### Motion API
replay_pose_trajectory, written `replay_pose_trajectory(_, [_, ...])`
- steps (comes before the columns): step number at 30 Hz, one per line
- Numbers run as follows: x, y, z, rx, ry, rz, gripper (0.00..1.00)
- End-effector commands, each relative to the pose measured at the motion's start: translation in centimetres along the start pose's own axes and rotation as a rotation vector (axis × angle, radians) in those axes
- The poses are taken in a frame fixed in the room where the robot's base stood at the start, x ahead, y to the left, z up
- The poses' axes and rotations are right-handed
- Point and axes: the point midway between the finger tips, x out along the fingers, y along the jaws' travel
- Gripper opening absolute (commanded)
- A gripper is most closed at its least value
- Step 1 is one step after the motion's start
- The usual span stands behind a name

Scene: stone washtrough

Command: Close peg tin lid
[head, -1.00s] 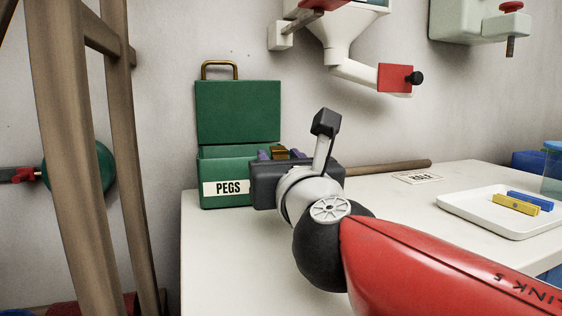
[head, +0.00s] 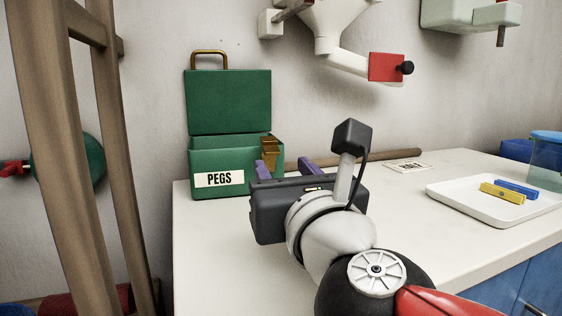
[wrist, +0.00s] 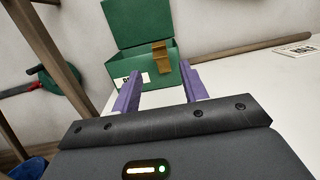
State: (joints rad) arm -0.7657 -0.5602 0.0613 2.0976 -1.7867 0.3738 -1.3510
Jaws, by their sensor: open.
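The green peg tin (head: 236,160) labelled PEGS stands on the white counter at its left end. Its lid (head: 228,101) is up, standing upright at the back with a brass handle (head: 210,54) on top.
A white tray (head: 455,206) with a yellow and a blue peg lies at the right. A wooden rod (head: 390,156) and a small card (head: 408,166) lie at the back. A wooden ladder (head: 60,130) stands left. The counter's front left is bare.

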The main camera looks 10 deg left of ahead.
Motion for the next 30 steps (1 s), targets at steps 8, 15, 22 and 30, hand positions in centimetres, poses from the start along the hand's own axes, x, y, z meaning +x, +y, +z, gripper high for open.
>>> replay_pose_trajectory(8, [0.0, 0.0, 0.2, 0.001, 0.002, 0.000, 0.44])
replay_pose_trajectory(15, [-0.6, 0.4, 2.2, 0.007, 0.073, 0.004, 0.44])
replay_pose_trajectory(22, [-0.4, 0.4, 1.4, 0.001, 0.123, 0.000, 0.44])
replay_pose_trajectory(30, [3.7, 0.4, 0.6, 0.000, 0.123, 0.000, 0.44])
